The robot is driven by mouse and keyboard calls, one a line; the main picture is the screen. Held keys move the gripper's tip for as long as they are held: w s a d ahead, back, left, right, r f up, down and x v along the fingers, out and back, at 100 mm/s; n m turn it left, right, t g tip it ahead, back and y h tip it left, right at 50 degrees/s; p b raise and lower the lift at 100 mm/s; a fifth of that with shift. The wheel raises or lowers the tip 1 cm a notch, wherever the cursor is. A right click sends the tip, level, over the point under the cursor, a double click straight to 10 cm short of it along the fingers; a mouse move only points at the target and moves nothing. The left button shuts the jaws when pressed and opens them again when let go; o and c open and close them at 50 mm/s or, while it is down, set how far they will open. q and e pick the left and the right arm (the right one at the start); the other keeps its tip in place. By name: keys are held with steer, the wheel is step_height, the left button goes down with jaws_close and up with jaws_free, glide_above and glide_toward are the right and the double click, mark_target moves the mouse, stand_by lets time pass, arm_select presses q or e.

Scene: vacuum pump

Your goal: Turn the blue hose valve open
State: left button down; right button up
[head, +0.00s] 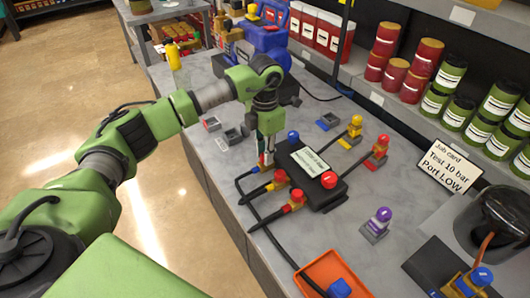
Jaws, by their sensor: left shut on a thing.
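My left gripper (265,156) reaches down to the left edge of the black manifold block (319,178). It is shut on the fitting at the end of a black hose (246,176); this looks like the blue hose's valve, but the fingers hide most of it and its handle angle cannot be told. A blue knob (293,136) stands on the block just right of the gripper. Two neighbouring hose valves, a red one (279,177) and another red one (296,196), sit along the block's near side. My right gripper is not in view.
Yellow (354,126) and red (380,148) fittings stand behind the block. A purple fitting (380,219) stands to its right. An orange tray (328,271) holds a blue part. A job card (448,164) and shelves of cans line the back.

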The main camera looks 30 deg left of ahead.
arm_select(q)
steer(key=shift+r, duration=0.1)
steer(key=c, duration=1.9)
jaws_free()
steer(key=shift+o, duration=0.3)
step_height(320, 180, up, 12)
